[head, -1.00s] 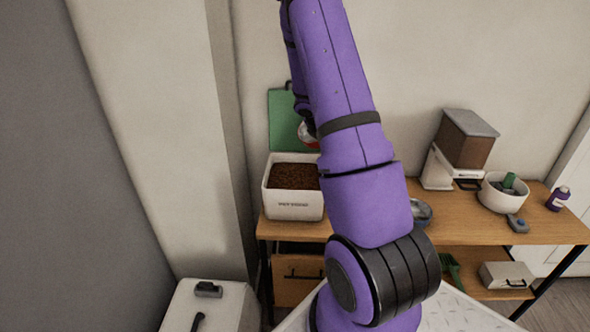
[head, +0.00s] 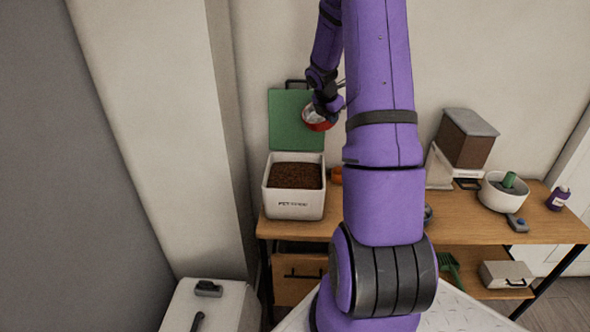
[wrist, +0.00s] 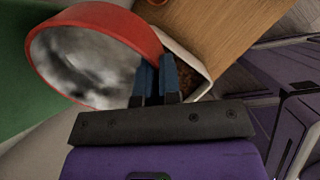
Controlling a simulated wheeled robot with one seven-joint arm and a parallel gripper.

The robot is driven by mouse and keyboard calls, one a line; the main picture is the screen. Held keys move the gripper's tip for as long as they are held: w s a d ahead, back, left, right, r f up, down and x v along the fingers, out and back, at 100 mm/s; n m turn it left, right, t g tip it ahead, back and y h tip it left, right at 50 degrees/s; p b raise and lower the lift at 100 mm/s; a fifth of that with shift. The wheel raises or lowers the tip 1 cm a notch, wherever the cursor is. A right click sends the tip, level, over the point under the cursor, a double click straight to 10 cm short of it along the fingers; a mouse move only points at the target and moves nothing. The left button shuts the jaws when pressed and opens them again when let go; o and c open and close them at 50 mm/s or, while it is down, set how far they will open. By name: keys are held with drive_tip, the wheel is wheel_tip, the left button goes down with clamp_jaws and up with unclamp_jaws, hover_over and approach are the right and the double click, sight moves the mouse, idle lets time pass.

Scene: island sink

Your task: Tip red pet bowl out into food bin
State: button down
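The red pet bowl (head: 314,119) is held up above the right side of the food bin, in front of its open lid. In the wrist view the bowl (wrist: 95,55) shows its red rim and shiny metal inside, which looks empty of food. My gripper (wrist: 156,65) has its blue fingers shut on the bowl's rim. The food bin (head: 293,208) is a white box on the table with its green lid (head: 296,122) standing open. Brown kibble (head: 296,176) fills it. In the wrist view the bin lies partly hidden behind the fingers.
The wooden table (head: 468,228) holds a brown-and-white dispenser (head: 466,138), a white bowl (head: 503,192) with a green item, and a purple bottle (head: 558,199) at right. An orange object (head: 336,175) stands beside the bin. A white bin (head: 212,305) stands at front left.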

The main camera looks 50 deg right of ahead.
drive_tip(key=d+r+y, duration=0.4)
drive_tip(key=r+y, duration=0.1)
drive_tip(key=r, duration=0.4)
drive_tip(key=shift+s+d+r+t, duration=0.35)
drive_tip(key=shift+d+r+t, duration=0.05)
drive_tip(key=shift+s, duration=0.15)
idle(0.6)
